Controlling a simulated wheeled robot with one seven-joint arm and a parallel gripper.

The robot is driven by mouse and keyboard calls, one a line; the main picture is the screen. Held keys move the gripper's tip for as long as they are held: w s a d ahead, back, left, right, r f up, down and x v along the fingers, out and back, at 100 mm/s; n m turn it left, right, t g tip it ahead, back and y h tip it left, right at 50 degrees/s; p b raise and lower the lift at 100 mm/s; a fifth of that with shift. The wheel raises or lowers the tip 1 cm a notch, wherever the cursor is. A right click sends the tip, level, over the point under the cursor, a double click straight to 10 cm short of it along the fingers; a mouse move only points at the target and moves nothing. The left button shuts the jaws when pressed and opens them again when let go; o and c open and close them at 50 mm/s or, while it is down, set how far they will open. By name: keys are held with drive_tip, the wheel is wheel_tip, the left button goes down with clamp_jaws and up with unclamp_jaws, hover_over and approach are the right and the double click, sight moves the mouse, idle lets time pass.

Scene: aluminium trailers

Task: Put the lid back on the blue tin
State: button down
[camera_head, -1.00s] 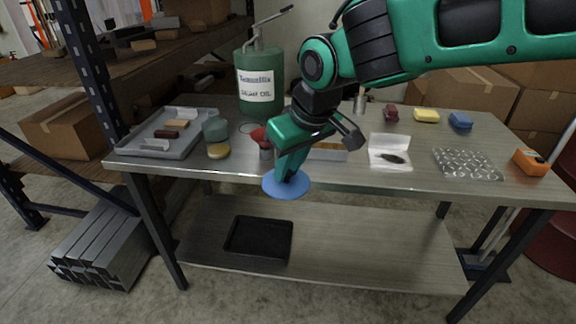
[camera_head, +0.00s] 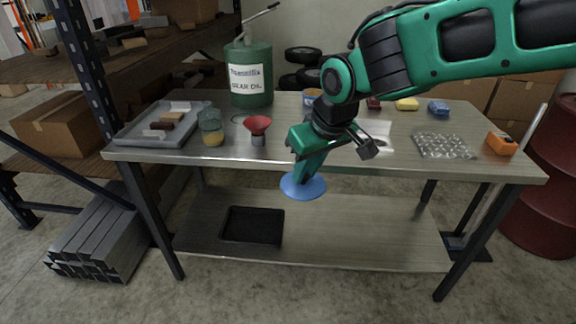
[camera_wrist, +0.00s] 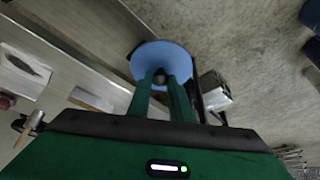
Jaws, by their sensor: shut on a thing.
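The round blue lid (camera_head: 301,188) hangs from my gripper (camera_head: 308,174), in front of and below the table's front edge. In the wrist view the lid (camera_wrist: 150,56) shows its broad face, with my two fingers (camera_wrist: 162,82) shut on a small dark knob at its middle. A small bluish container (camera_head: 311,97), perhaps the tin, stands towards the back of the table, partly hidden by my arm. Its open top cannot be made out clearly. The lid is well apart from it.
The metal table (camera_head: 215,168) carries a grey tray (camera_head: 135,137), a jar (camera_head: 211,127), a red funnel (camera_head: 257,124), a green oil can (camera_head: 249,76), bubble wrap (camera_head: 443,146) and an orange device (camera_head: 501,144). A black tray (camera_head: 252,226) lies on the lower shelf.

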drive_tip(key=w+d+f+m+h, duration=0.1)
drive_tip(key=w+d+f, duration=0.3)
drive_tip(key=d, duration=0.5)
drive_tip(key=w+d+f+m+h, duration=0.1)
drive_tip(key=w+d+f+m, duration=0.2)
drive_tip(key=d, duration=0.7)
drive_tip(key=w+d+f+m, duration=0.3)
drive_tip(key=w+d+f, duration=0.3)
drive_tip(key=d+f, duration=0.2)
drive_tip(key=shift+w+d+t+h, duration=0.15)
drive_tip(key=shift+d+t+h, duration=0.2)
drive_tip(key=shift+d, duration=0.7)
drive_tip(key=shift+d, duration=0.1)
